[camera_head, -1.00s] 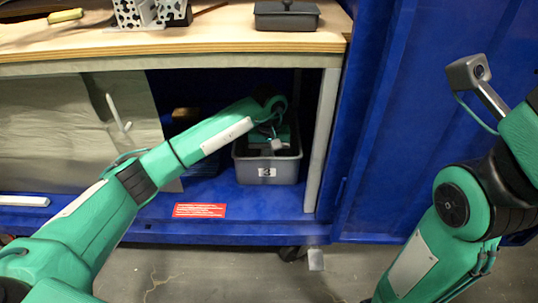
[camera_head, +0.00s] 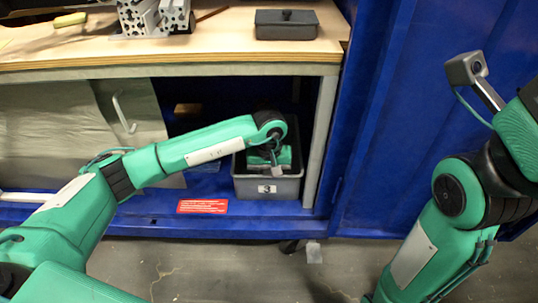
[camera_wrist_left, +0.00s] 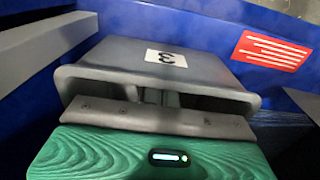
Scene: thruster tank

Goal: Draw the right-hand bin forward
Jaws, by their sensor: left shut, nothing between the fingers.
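The right-hand bin (camera_head: 252,187) is a grey open tub with a white label reading 3. It stands on the blue cabinet floor under the bench, just left of the pale post. My left gripper (camera_head: 272,158) reaches down into it behind the front wall, shut with nothing between its fingers; the fingertips are mostly hidden. In the left wrist view the bin's front wall (camera_wrist_left: 205,72) and rim lie just beyond the gripper's green body. Whether the fingers touch the wall cannot be told. My right gripper is not in view; only the right arm shows.
The pale post (camera_head: 321,135) and blue cabinet side stand close on the bin's right. The bench top (camera_head: 230,40) overhangs it and carries a lidded dark box (camera_head: 286,25). A red label (camera_head: 202,206) lies on the cabinet floor at front left.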

